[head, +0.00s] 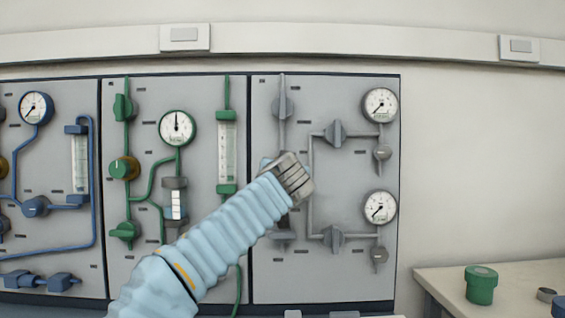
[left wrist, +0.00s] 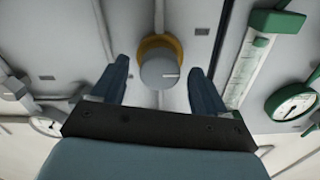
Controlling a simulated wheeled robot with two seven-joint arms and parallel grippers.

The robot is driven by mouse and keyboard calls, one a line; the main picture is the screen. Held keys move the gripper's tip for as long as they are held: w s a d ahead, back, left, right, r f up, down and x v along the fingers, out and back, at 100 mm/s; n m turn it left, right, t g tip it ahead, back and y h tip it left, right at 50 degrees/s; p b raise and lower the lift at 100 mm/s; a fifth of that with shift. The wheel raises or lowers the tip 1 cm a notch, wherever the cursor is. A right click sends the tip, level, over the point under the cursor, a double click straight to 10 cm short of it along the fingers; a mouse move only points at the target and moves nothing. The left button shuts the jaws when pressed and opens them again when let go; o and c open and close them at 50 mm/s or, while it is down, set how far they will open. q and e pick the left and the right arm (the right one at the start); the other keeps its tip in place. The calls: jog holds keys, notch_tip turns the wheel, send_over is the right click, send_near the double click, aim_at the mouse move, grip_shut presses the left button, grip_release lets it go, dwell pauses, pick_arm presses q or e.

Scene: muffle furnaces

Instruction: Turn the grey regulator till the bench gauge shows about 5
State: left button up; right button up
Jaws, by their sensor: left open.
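The grey regulator (left wrist: 158,72) is a round knob with a pale mark on its face and a yellow-orange ring behind it. In the left wrist view it sits between the two fingers of my left gripper (left wrist: 159,64), which are open with a gap on each side. In the head view my left wrist (head: 289,179) hides the regulator in front of the grey panel. That panel carries an upper gauge (head: 380,105) and a lower gauge (head: 380,207), both with needles toward the lower left. I cannot tell which is the bench gauge or read its figures.
Grey valves (head: 336,132) and pipes lie right of my wrist. The green panel with its gauge (head: 177,128) and flow tube (head: 227,150) is to the left. A bench with a green container (head: 481,285) stands at lower right.

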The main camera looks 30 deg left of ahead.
pick_arm(q)
jog(key=shift+w+a, duration=0.25)
jog(key=shift+w, duration=0.15)
jog(key=shift+c, duration=0.3)
jog(key=c, duration=1)
